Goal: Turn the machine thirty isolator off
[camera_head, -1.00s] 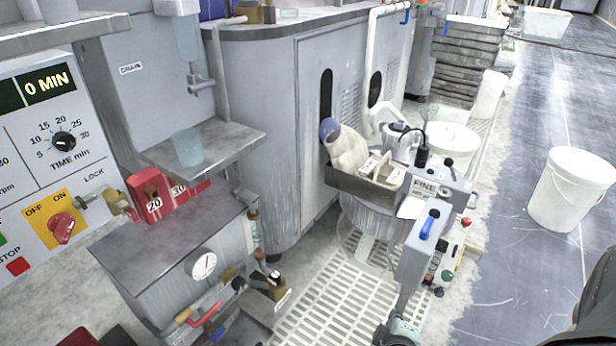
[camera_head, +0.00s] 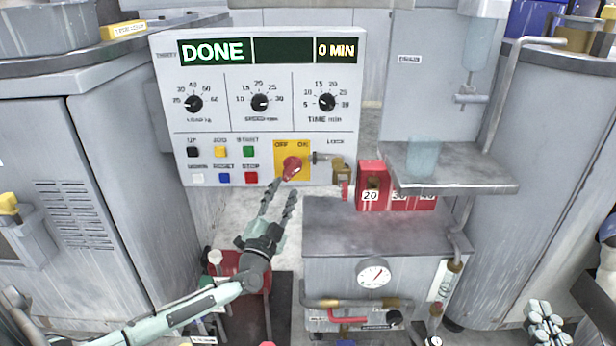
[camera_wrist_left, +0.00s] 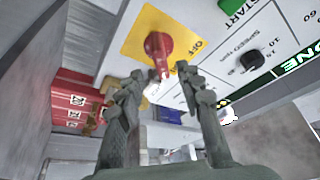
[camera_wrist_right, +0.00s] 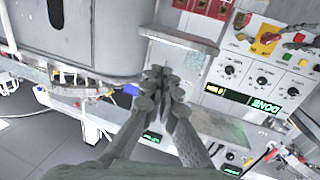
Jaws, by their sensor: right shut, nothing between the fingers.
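The machine's panel (camera_head: 163,110), with a small THIRTY label, reads DONE and 0 MIN. Its isolator is a red rotary knob (camera_head: 291,168) on a yellow OFF/ON plate (camera_head: 281,149); the handle appears tilted toward ON. My left gripper (camera_head: 283,190) is open just below the knob. In the left wrist view the red knob (camera_wrist_left: 158,46) shows beyond and between the parted fingertips (camera_wrist_left: 158,82), apparently not gripped. My right gripper (camera_head: 545,318) is low at the right, away from the panel. Its fingers are together and empty in the right wrist view (camera_wrist_right: 162,78).
A metal LOCK hasp with a brass padlock (camera_head: 341,172) sits right of the knob. Red blocks marked 20 and 30 (camera_head: 372,188) stand on the grey cabinet (camera_head: 330,222) below. A shelf (camera_head: 450,170) with a translucent cup juts out at right. Several push buttons (camera_head: 220,151) lie left of the knob.

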